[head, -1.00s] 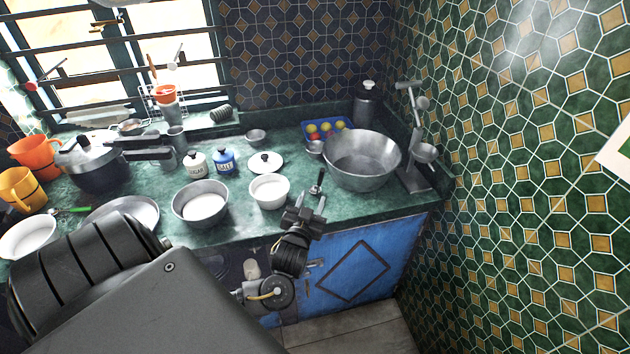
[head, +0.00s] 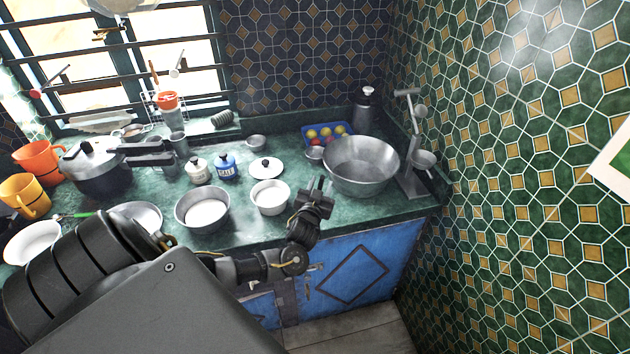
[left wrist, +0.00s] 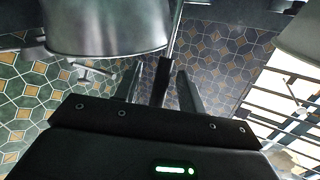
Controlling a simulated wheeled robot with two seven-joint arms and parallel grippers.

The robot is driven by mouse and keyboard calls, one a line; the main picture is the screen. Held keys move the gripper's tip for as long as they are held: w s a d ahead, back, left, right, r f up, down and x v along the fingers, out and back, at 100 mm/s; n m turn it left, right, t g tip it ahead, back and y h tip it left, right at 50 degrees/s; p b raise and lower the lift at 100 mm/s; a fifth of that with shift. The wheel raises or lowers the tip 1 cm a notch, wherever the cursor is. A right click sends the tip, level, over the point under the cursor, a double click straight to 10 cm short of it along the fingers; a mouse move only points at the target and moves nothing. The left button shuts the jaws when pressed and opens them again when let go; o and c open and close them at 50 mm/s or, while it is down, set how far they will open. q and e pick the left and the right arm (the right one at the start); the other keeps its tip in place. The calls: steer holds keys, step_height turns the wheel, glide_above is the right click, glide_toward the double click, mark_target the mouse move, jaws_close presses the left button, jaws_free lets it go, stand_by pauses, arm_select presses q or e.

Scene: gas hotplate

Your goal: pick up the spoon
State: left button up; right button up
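A spoon with a black handle (left wrist: 164,84) and a thin metal shaft shows in the left wrist view. Its handle runs between the two spread fingers of my left gripper (left wrist: 160,68), with a visible gap on each side. In the head view the dark handle (head: 321,183) is small and partly merges with my left gripper (head: 317,192), at the counter's front edge between the white pot and the large metal basin. I cannot clearly tell the spoon's bowl end. My right gripper is not in view.
The large metal basin (head: 361,165) stands close on the right, also in the left wrist view (left wrist: 105,25). A white pot (head: 269,197) is close on the left. A utensil stand (head: 411,165) is by the tiled wall. Blue cabinet doors (head: 360,265) lie below the counter.

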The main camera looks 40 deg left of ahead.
arm_select(q)
jaws_close()
steer(key=shift+r, duration=0.15)
stand_by(0.4)
